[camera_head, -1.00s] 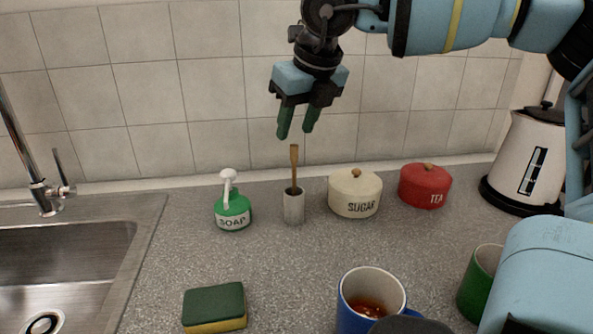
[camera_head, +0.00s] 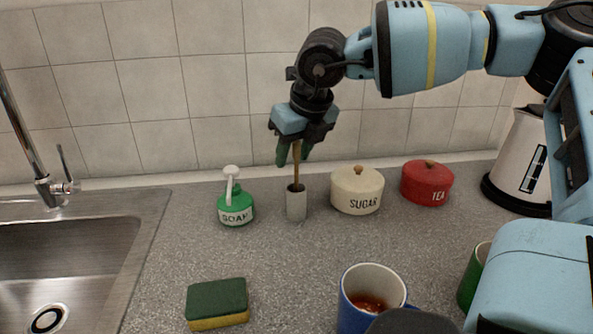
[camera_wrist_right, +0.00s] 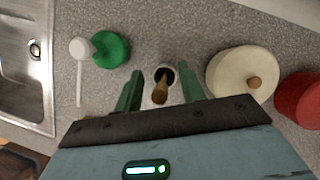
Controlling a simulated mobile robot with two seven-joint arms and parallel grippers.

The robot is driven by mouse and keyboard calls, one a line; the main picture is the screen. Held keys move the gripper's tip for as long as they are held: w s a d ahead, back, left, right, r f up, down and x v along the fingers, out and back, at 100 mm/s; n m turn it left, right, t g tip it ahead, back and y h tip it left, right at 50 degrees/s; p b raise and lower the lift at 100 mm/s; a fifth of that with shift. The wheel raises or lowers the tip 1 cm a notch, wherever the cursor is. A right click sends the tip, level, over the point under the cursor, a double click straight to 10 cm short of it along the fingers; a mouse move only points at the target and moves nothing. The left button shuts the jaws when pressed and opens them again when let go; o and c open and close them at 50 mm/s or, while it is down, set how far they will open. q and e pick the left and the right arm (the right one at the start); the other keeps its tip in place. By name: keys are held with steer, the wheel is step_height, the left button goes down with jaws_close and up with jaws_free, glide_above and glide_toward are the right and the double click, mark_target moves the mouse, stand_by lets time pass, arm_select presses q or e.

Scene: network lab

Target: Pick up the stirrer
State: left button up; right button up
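The stirrer (camera_head: 296,168) is a thin brown wooden stick. It stands upright in a small grey cup (camera_head: 296,205) on the counter. My right gripper (camera_head: 294,158) points down over the cup, its green fingers on either side of the stirrer's upper end. In the right wrist view, the stirrer (camera_wrist_right: 160,90) shows end-on between the open fingers, with gaps on both sides; the cup's dark mouth lies beyond it. My left gripper is not in view.
A green soap dispenser (camera_head: 235,208) is left of the cup; a white sugar pot (camera_head: 357,190) and red tea pot (camera_head: 427,183) are right. A blue mug (camera_head: 370,298) and a sponge (camera_head: 217,303) are in front. A sink (camera_head: 75,250) and kettle (camera_head: 520,165) flank the counter.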

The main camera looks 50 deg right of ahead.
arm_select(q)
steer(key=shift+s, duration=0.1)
arm_select(e)
steer(key=shift+c, duration=0.3)
jaws_close()
arm_select(q)
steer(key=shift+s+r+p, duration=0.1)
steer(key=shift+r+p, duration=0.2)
steer(key=shift+p, duration=0.15)
arm_select(e)
step_height(320, 180, up, 18)
steer(key=shift+a+f, duration=0.1)
